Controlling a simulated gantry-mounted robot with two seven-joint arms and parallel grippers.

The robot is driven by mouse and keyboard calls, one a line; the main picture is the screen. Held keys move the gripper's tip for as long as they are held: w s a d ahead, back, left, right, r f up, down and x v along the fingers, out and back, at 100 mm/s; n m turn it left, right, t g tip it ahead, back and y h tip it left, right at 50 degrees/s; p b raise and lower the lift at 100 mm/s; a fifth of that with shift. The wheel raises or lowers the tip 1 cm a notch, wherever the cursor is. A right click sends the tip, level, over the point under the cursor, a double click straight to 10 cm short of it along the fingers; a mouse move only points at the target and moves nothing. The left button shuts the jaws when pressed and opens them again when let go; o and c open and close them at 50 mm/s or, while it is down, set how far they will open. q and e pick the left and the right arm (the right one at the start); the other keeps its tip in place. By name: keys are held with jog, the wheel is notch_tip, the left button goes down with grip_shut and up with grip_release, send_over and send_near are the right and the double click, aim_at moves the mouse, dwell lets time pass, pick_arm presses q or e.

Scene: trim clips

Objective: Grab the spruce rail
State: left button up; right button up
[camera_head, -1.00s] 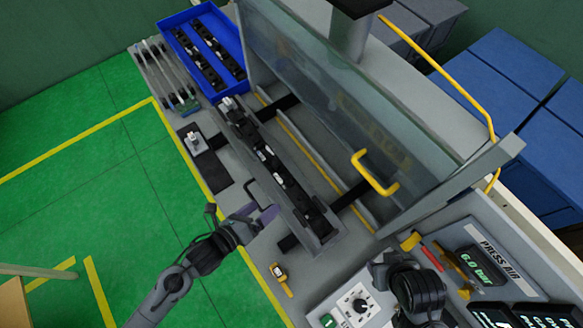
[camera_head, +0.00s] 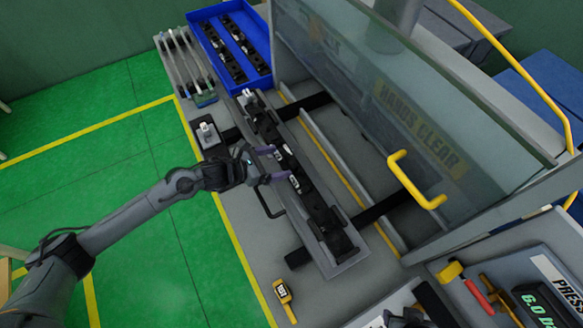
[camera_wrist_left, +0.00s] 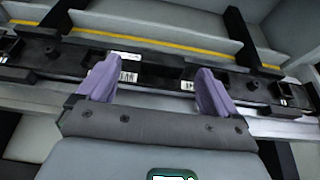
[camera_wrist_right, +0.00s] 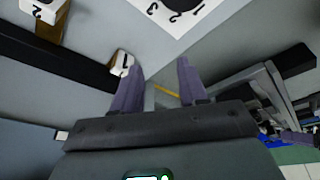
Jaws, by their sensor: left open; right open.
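A long black rail (camera_head: 318,212) with white labels lies in a grey channel on the bench. I cannot tell from its colour whether it is the spruce rail. Several thin rails stand in a rack (camera_head: 206,98) at the upper left, too small to tell apart. My left gripper (camera_head: 273,165) is open at the near edge of the channel, beside the black rail. In the left wrist view its two purple fingers (camera_wrist_left: 157,80) are apart, with the black rail (camera_wrist_left: 155,72) crossing beyond and between them. My right gripper (camera_wrist_right: 160,80) is open and empty.
A transparent guard with a yellow handle (camera_head: 415,180) rises right of the channel. A white fitting on a black plate (camera_head: 207,135) and a yellow device (camera_head: 284,292) sit on the bench's near side.

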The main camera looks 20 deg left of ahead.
aim_at(291, 160)
pick_arm(q)
jog(key=x, duration=0.2)
jog(key=b+x, duration=0.1)
jog(key=x, duration=0.2)
jog(key=shift+s+d+f, duration=0.1)
jog(key=shift+s+d, duration=0.1)
jog(key=shift+s, duration=0.05)
pick_arm(e)
jog(key=shift+a+f, duration=0.1)
jog(key=shift+f, duration=0.7)
pick_arm(q)
jog(key=shift+w+d+f+b, duration=0.1)
jog(key=shift+w+d+b, duration=0.05)
jog(key=shift+w+b, duration=0.15)
pick_arm(e)
jog(key=shift+f, duration=0.1)
pick_arm(q)
jog(key=shift+s, duration=0.1)
jog(key=c, duration=1.1)
jog(key=shift+c, duration=0.9)
pick_arm(e)
jog(key=shift+s, duration=0.1)
